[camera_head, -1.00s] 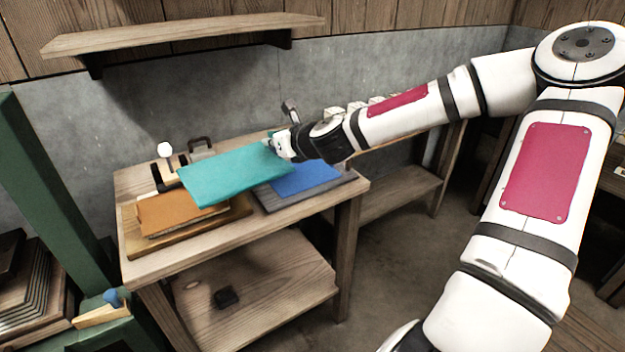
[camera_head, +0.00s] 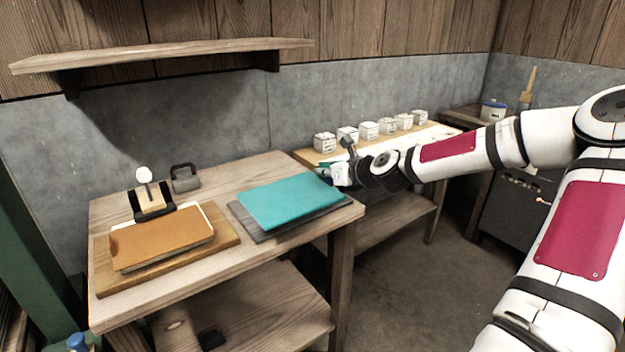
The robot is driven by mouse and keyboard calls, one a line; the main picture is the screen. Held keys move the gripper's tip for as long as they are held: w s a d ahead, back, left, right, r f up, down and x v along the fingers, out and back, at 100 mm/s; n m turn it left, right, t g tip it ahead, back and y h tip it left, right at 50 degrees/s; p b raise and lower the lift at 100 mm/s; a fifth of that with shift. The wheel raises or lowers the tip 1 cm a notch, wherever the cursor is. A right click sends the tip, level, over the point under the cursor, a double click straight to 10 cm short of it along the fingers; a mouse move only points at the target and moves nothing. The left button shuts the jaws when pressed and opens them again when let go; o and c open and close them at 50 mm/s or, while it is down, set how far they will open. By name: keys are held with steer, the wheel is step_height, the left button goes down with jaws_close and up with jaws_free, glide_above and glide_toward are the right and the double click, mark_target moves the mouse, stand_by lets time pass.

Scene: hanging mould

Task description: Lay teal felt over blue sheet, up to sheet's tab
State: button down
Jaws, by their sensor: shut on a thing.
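The teal felt (camera_head: 287,199) lies roughly level over the dark grey board (camera_head: 253,230) on the right part of the wooden table. It hides the blue sheet, and I cannot see the sheet's tab. A strip of the grey board shows along the felt's left and front edges. My gripper (camera_head: 334,178) is at the felt's far right corner, shut on its edge. The fingertips are small here and partly hidden. I cannot tell whether the felt rests fully on the sheet or is slightly raised.
An orange-brown stack (camera_head: 160,241) lies on a wooden board (camera_head: 222,238) at the table's left. Several white boxes (camera_head: 369,130) stand on the bench behind my arm. A shelf (camera_head: 170,53) hangs above.

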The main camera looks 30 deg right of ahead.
steer(key=w, duration=0.2)
steer(key=w+d, duration=0.1)
steer(key=w, duration=0.1)
steer(key=w+b, duration=0.1)
steer(key=w, duration=0.2)
steer(key=shift+d+f, duration=0.3)
steer(key=shift+f, duration=0.1)
step_height(320, 180, down, 4)
steer(key=shift+r+b, duration=0.25)
steer(key=shift+b, duration=0.3)
steer(key=shift+f, duration=0.15)
